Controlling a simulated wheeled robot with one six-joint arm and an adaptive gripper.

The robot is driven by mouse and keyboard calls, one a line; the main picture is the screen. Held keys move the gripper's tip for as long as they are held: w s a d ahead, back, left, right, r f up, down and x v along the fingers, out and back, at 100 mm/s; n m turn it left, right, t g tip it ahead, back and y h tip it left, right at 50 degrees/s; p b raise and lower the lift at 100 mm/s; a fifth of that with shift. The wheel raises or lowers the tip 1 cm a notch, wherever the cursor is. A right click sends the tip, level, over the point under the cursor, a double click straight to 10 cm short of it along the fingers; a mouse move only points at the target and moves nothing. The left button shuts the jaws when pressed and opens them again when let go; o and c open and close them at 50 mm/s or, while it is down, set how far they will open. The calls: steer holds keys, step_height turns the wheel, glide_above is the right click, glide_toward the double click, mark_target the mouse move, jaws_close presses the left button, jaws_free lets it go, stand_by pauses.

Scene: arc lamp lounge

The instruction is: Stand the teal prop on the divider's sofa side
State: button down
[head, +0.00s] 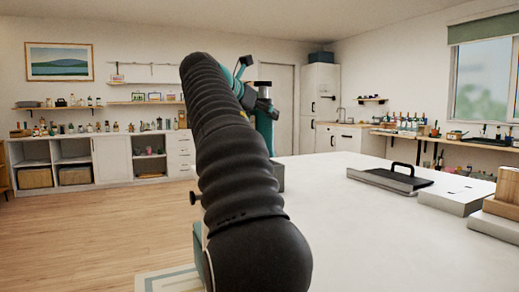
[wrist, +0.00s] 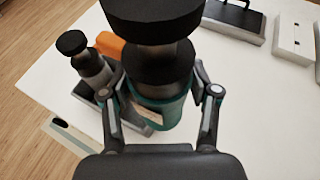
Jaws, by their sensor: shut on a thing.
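The teal prop (wrist: 172,113) has a rounded teal body, with a black disc and a wider black top above it. In the wrist view it sits between the two fingers of my gripper (wrist: 160,112), which is shut on it. In the head view my black-sleeved arm hides most of the gripper; a teal body (head: 265,128) with a pale and black top shows just right of the arm. I cannot tell whether the prop touches the white surface below. No divider or sofa can be made out.
A white table (head: 370,225) fills the right. A black-handled flat tool (head: 390,178) and white blocks (head: 457,194) lie on it. In the wrist view, a black-topped grey item (wrist: 90,65) and an orange piece (wrist: 110,45) stand close left of the prop. Wooden floor (head: 80,230) is clear at left.

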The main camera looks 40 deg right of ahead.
steer(key=w+d+f+b, duration=0.2)
steer(key=w+d+f, duration=0.1)
steer(key=w+f, duration=0.2)
steer(key=shift+w+d+f+b, duration=0.2)
steer(key=shift+w+f+b, duration=0.15)
steer(key=shift+f, duration=1.05)
steer(key=shift+f, duration=0.6)
steer(key=shift+c, duration=1.3)
jaws_free()
steer(key=r+p+v, duration=0.1)
steer(key=v, duration=1.1)
